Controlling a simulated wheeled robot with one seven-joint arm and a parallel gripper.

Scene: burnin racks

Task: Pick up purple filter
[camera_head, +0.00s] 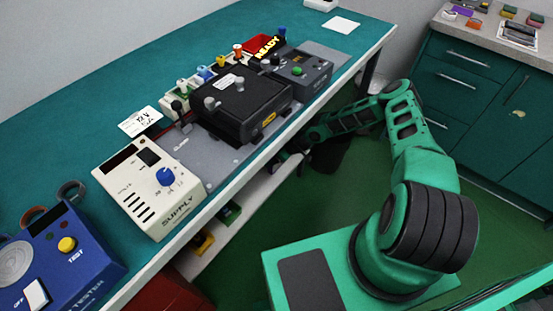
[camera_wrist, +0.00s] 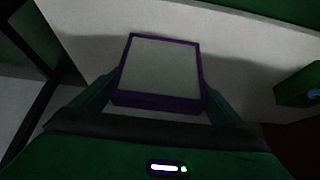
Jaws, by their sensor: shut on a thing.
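The purple filter (camera_wrist: 160,102) is a flat square frame with a purple rim and a pale grey face. In the wrist view it sits between the two fingers of my gripper (camera_wrist: 155,100), which is shut on it at its left and right sides. A pale shelf surface lies behind it; I cannot tell whether the filter touches it. In the head view my gripper (camera_head: 290,160) is partly hidden by the edge of the bench, low beside the shelf under it. The filter cannot be made out there.
The teal bench (camera_head: 110,80) carries a cream supply box (camera_head: 150,190), a blue tester (camera_head: 60,260) and a black clamp fixture (camera_head: 245,105). Its white front edge overhangs the lower shelf (camera_head: 257,195). A green block (camera_wrist: 300,88) stands right of the filter. Drawers (camera_head: 470,85) stand at the right.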

